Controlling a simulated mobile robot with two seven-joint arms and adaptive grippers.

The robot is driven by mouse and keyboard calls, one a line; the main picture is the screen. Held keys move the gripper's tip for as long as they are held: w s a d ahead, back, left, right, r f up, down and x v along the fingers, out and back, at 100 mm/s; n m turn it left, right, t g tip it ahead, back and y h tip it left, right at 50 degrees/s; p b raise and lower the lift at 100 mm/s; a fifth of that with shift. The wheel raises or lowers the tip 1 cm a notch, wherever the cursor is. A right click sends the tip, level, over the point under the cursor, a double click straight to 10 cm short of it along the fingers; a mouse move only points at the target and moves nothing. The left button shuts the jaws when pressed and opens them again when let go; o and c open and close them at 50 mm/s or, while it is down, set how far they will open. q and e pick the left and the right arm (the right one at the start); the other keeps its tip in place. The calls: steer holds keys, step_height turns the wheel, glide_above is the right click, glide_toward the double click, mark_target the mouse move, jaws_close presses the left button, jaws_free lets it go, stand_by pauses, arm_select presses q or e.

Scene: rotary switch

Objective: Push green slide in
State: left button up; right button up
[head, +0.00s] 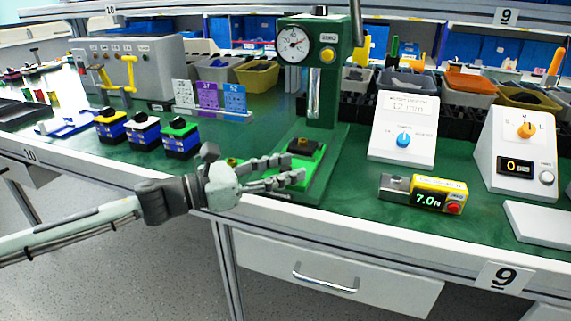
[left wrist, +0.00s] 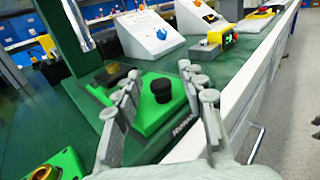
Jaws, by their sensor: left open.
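The green slide (head: 309,166) is a flat green plate with a black knob, at the base of the green press stand (head: 332,100) near the bench's front edge. In the left wrist view the slide (left wrist: 150,121) lies between my fingers, with its black knob (left wrist: 161,90) upright. My left gripper (head: 296,169) is open, its fingers pointing right at the slide's front in the head view. In the left wrist view my left gripper (left wrist: 159,71) has one finger on each side of the slide. I cannot tell whether they touch it. My right gripper is not in view.
A yellow force gauge (head: 437,194) lies to the right, before a white box with a blue knob (head: 403,140). Several blue-and-black blocks (head: 181,138) stand to the left. Another green part with a brass ring (left wrist: 50,171) is close to my left finger.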

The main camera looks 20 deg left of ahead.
arm_select(q)
steer(key=shift+w+d, duration=0.1)
steer(key=shift+w, duration=0.05)
jaws_close()
stand_by(0.4)
